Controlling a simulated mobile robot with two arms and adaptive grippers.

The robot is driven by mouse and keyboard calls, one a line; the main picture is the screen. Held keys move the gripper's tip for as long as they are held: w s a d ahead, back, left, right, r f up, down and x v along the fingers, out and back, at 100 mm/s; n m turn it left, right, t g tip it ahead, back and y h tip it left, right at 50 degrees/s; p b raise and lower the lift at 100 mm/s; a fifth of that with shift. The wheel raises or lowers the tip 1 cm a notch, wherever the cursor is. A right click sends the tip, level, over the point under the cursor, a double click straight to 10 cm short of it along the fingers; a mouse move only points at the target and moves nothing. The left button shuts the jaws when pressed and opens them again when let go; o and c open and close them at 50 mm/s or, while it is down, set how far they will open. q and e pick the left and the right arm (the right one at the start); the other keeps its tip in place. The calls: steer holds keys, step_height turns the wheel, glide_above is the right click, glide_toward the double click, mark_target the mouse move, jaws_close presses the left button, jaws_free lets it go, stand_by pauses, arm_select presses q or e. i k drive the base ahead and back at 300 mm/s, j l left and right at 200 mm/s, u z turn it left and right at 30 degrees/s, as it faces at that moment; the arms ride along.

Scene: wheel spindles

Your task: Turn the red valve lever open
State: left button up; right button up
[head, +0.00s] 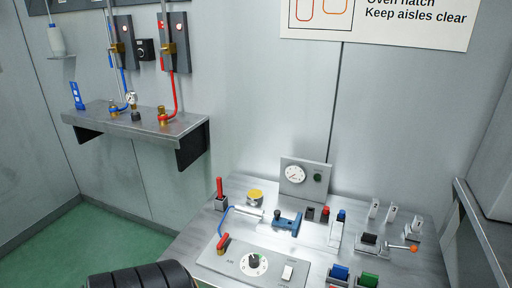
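Two red-handled parts are on the grey console, and I cannot tell which is the valve lever. A red upright lever (219,188) stands on a small grey block at the console's back left. A red handle (223,243) lies slanted at the front left, beside a thin blue curved line. Neither of my grippers shows in the head view.
The console (197,236) also holds a dial (254,264), a gauge panel (305,176), an orange-knobbed lever (397,247) and several switches. The wall shelf (92,122) juts out at left. A metal rail (478,232) stands at right. Green floor (75,240) is open at lower left.

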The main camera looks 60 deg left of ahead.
mark_target(220, 251)
steer(key=u, duration=2.1)
